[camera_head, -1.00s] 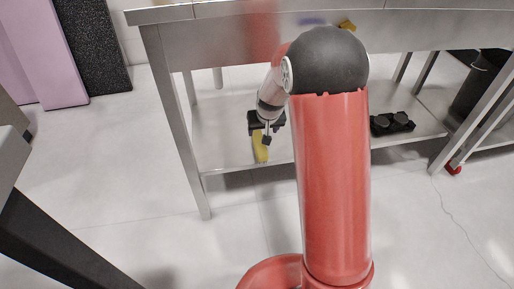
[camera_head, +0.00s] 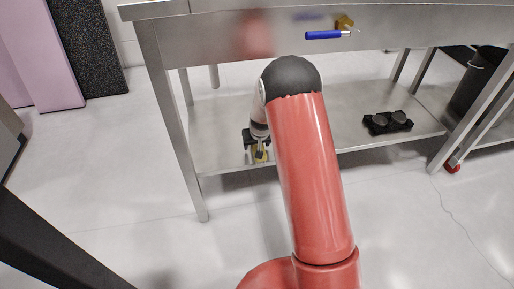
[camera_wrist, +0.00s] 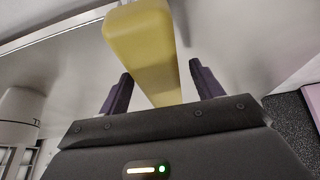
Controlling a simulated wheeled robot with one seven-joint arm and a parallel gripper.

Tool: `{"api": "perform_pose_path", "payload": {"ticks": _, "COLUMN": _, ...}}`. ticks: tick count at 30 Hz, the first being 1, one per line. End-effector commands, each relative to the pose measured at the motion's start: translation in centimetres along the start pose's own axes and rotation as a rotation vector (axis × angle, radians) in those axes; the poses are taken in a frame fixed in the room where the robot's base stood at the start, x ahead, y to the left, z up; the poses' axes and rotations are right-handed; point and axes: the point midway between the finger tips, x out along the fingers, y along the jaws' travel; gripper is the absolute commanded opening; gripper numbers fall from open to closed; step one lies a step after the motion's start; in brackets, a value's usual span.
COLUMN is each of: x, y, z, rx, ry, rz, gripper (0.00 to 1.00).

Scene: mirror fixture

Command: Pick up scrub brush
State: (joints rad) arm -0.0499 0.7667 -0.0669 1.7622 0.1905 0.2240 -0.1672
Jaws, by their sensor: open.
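The scrub brush (camera_wrist: 150,50) shows in the wrist view as a long yellow block, which I take to be its body or handle. It runs from the top of that view down between the two fingers. In the head view only a small yellow part of it (camera_head: 261,155) shows on the lower shelf, mostly hidden by my gripper. My gripper (camera_wrist: 160,92) is open, with one dark finger on each side of the yellow block and a gap on both sides. In the head view my gripper (camera_head: 256,143) is low over the front left of the shelf.
The steel lower shelf (camera_head: 225,125) sits under a metal table (camera_head: 205,45). A black holder (camera_head: 388,122) stands on the shelf at the right. A blue-handled tool (camera_head: 323,35) is at the table's front. A table leg (camera_head: 175,130) stands left of my gripper.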

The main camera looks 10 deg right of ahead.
Motion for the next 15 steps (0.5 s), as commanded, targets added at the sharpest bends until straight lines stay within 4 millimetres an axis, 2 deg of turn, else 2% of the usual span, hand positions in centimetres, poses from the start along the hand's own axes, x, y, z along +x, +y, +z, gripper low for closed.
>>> {"api": "perform_pose_path", "payload": {"ticks": 4, "x": -0.05, "y": 0.01, "z": -0.01, "rx": 0.000, "ry": 0.000, "rz": 0.000, "gripper": 0.64}}
{"api": "perform_pose_path", "payload": {"ticks": 15, "x": -0.06, "y": 0.01, "z": 0.02, "rx": 0.001, "ry": -0.001, "rz": 0.000, "gripper": 0.16}}
